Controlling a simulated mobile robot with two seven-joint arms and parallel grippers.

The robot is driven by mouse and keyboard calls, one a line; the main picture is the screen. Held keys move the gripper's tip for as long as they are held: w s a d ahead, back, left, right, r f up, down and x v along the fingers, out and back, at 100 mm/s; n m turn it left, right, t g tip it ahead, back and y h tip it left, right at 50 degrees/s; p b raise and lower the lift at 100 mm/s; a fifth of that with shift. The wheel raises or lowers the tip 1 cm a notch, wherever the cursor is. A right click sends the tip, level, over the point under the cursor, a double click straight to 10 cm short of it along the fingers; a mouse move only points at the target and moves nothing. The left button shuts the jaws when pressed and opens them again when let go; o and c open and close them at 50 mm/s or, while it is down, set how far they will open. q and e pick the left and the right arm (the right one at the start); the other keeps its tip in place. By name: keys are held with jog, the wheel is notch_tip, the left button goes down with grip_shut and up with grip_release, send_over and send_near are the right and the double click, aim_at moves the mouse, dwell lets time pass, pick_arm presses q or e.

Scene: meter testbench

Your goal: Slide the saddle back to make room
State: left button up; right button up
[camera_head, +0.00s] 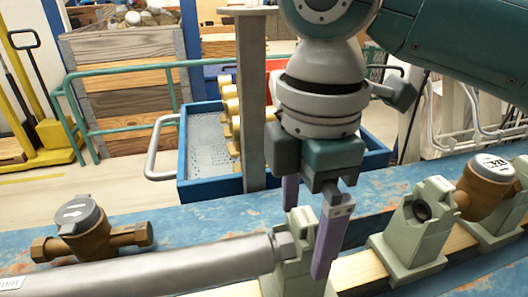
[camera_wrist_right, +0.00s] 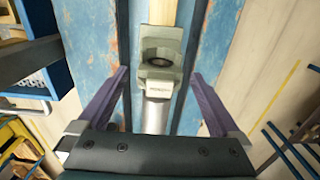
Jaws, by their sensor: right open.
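A grey-green saddle (camera_head: 303,220) stands on the wooden rail (camera_head: 362,270) of the bench, below my right gripper. My right gripper (camera_head: 308,238) points down, open, with one purple finger in front of this saddle and the other behind it. In the right wrist view the saddle (camera_wrist_right: 160,60) sits between the spread fingers of the right gripper (camera_wrist_right: 158,76), with a visible gap on each side. A grey metal pipe (camera_head: 150,268) reaches this saddle from the left. It also shows in the right wrist view (camera_wrist_right: 155,116). My left gripper is out of view.
A second saddle (camera_head: 410,230) stands to the right, with free rail between. A brass meter (camera_head: 485,185) sits at a further saddle. Another brass meter (camera_head: 85,230) lies on the blue bench (camera_head: 215,220) at left. A blue tray (camera_head: 200,150) and a grey post (camera_head: 251,100) are behind.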

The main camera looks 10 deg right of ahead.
notch_tip(320, 180, down, 6)
jog(key=shift+f+b, duration=0.15)
jog(key=shift+b, duration=0.2)
grip_shut()
dwell(0.8)
